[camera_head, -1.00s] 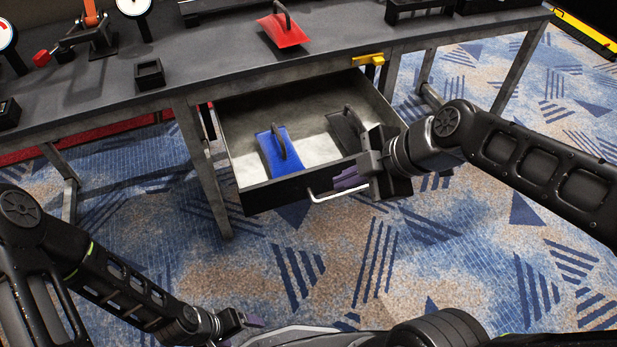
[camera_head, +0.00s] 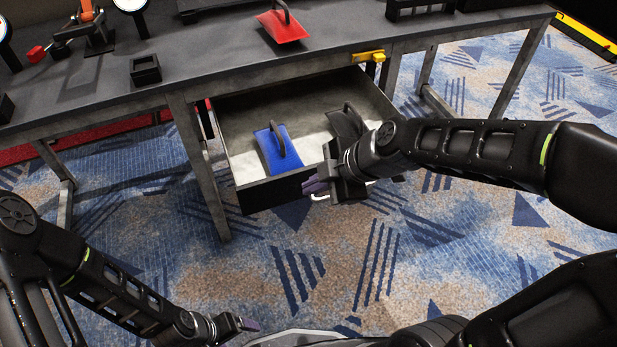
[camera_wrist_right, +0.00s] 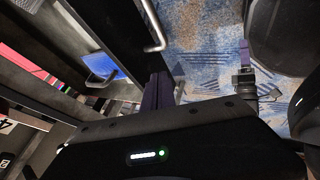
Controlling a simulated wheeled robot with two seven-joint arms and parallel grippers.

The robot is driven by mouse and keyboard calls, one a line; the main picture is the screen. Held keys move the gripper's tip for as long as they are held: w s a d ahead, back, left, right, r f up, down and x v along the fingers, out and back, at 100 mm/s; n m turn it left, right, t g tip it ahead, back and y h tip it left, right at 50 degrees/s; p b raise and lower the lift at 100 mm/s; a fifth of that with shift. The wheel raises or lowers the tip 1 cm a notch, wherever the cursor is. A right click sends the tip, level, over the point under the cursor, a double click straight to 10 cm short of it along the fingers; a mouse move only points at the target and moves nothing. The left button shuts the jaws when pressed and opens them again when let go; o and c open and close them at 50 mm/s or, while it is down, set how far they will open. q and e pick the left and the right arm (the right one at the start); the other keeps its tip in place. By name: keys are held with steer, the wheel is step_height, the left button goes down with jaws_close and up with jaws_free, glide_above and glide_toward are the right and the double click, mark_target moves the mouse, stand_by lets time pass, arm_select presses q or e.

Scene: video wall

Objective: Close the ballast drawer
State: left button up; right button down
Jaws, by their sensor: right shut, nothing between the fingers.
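The ballast drawer (camera_head: 262,194) hangs open under the table, its front panel pulled out toward me. Inside lie a blue handled block (camera_head: 271,153) and a dark handled block (camera_head: 345,127) on a pale floor. The drawer's metal bar handle (camera_head: 322,197) shows partly, with my right gripper covering the rest. My right gripper (camera_head: 308,187) is shut and empty, at the front panel near the handle; I cannot tell whether it touches. In the right wrist view, the handle (camera_wrist_right: 154,30) passes above the fingers. My left gripper (camera_head: 253,325) is low, far from the drawer; its jaw state is unclear.
The grey table (camera_head: 215,60) carries a red handled block (camera_head: 283,27), a small black box (camera_head: 145,70) and an orange-armed device (camera_head: 97,32). A yellow latch-like piece (camera_head: 369,56) sits on the table edge above the drawer. The carpet before the drawer is clear.

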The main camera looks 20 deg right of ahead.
steer(key=shift+w+a+r, duration=0.1)
steer(key=shift+w, duration=1.25)
steer(key=shift+w, duration=0.1)
